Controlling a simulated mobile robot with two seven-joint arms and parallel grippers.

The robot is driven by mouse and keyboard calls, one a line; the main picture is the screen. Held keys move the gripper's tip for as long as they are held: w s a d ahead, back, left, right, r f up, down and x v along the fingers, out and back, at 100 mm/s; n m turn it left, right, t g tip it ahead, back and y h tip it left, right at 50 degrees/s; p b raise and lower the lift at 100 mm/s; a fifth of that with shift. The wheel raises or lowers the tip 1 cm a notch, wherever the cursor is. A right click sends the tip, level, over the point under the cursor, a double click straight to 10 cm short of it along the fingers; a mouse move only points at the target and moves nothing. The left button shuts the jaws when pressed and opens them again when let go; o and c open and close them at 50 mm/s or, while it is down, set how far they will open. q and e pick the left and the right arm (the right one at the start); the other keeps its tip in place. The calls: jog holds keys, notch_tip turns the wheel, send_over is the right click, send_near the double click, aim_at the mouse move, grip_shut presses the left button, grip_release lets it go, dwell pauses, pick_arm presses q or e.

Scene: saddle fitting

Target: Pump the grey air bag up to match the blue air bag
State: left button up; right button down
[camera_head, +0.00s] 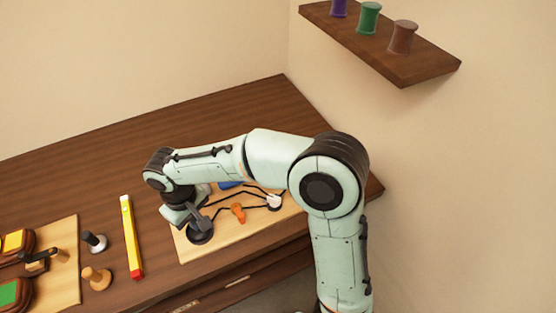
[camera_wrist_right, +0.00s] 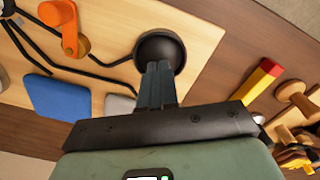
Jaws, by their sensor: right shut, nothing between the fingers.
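The blue air bag (camera_wrist_right: 57,97) lies flat on the light wooden board; part of it shows in the head view (camera_head: 230,185). The grey air bag (camera_wrist_right: 118,104) lies beside it, partly hidden by my right gripper. A round black bulb (camera_wrist_right: 160,48) joins a black hose on the board; it also shows in the head view (camera_head: 199,237). My right gripper (camera_wrist_right: 159,66) is shut and empty, pointing down with its fingertips at the bulb. I cannot tell whether they press on it. An orange lever (camera_head: 238,211) sits among the hoses. My left gripper is out of view.
A yellow bar with a red end (camera_head: 132,238) lies left of the board. Wooden and metal knobs (camera_head: 97,277) stand near it, before another board with yellow and green pads. A wall shelf (camera_head: 380,45) holds spools. Bare tabletop (camera_head: 100,165) lies behind.

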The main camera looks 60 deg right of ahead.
jog(key=shift+r+p, duration=1.25)
jog(key=shift+r, duration=0.45)
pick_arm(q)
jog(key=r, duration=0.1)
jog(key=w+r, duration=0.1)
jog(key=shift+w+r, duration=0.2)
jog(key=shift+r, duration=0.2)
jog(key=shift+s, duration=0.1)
pick_arm(e)
jog(key=shift+f, duration=0.15)
jog(key=shift+f+b, duration=1.15)
jog(key=shift+f, duration=0.5)
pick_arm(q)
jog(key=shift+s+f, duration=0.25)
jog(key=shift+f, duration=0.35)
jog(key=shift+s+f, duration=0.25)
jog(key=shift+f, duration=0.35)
pick_arm(e)
jog(key=shift+r, duration=0.1)
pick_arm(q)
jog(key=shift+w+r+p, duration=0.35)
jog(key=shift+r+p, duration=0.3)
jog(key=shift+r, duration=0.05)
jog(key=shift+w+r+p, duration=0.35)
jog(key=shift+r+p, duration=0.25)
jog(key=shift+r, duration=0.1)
pick_arm(e)
jog(key=shift+r, duration=1.65)
